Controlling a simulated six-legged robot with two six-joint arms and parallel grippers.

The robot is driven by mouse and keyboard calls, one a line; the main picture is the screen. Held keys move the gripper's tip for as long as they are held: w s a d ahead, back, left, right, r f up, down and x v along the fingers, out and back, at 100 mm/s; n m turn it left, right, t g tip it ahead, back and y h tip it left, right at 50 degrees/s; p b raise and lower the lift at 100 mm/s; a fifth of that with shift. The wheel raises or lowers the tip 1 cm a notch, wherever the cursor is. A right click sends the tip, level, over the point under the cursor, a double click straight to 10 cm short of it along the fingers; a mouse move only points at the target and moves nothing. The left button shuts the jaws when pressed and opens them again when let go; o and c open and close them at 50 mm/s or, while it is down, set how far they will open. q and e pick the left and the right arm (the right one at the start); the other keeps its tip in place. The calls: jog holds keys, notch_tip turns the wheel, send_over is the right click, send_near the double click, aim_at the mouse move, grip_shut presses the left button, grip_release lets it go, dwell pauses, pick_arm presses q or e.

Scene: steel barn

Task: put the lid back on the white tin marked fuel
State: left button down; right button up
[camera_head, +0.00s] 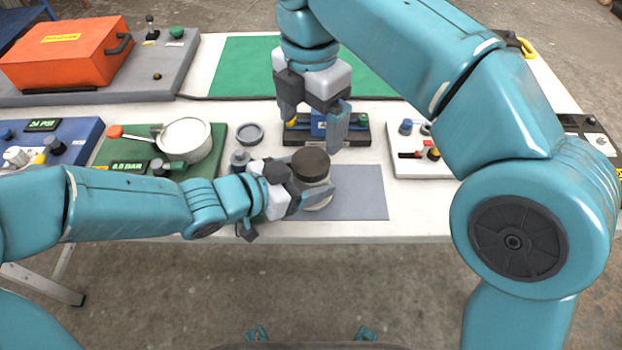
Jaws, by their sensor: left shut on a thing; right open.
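A cream-white tin (318,200) with a dark round top (311,164) stands at the grey mat near the table's front edge. I cannot tell whether the dark top is a lid or the open mouth, and no marking is readable. My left gripper (312,192) is shut on the tin, reaching it from the left. A dark grey round disc (250,132), perhaps the lid, lies flat on the table behind and left of the tin. My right gripper (314,116) is open and points down, behind the tin, in front of a blue device.
The grey mat (362,192) is bare right of the tin. A green panel with a white pot (186,140) is at left, beside a blue panel (75,132). An orange case (65,52) sits at back left. A blue device (322,125) and a white switch box (415,165) stand farther right.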

aim_at(310, 160)
jog(key=shift+f, duration=4.05)
jog(key=c, duration=1.1)
jog(key=o, duration=1.3)
jog(key=shift+r, duration=0.1)
notch_tip(310, 160, up, 12)
jog(key=shift+f, duration=0.1)
